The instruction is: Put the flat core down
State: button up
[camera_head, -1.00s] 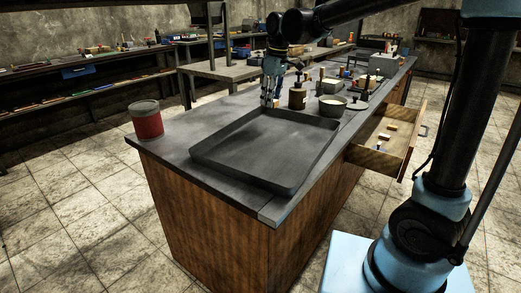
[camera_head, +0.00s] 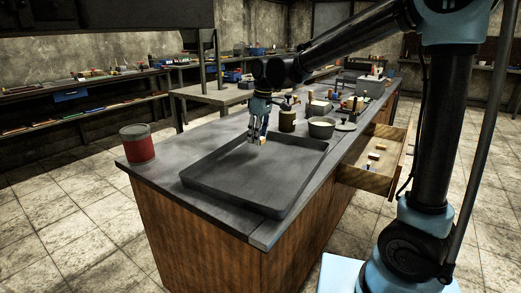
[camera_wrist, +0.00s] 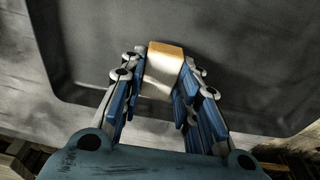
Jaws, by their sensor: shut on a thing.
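The flat core (camera_wrist: 163,68) is a small tan block, held between the fingers in the wrist view. It shows in the head view only as a small pale patch (camera_head: 262,141) at the fingertips. My gripper (camera_head: 257,141) is shut on it, above the far part of the dark grey tray (camera_head: 233,207). The gripper also fills the lower middle of the wrist view (camera_wrist: 160,88). The tray is shallow, rimmed and empty where I see its floor. I cannot tell the exact gap between core and tray floor.
A red can (camera_head: 137,146) stands left of the tray on the workbench. An open drawer (camera_head: 367,176) with small blocks juts out on the right.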

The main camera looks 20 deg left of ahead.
aim_at(257, 154)
jog(key=shift+f, duration=2.25)
jog(key=o, duration=1.1)
jog(key=shift+f, duration=0.1)
jog(key=r, duration=0.4)
jog(key=d+r, duration=0.1)
jog(key=r, duration=0.3)
jog(key=d+r, duration=0.1)
jog(key=r, duration=0.3)
jog(key=shift+s, duration=0.2)
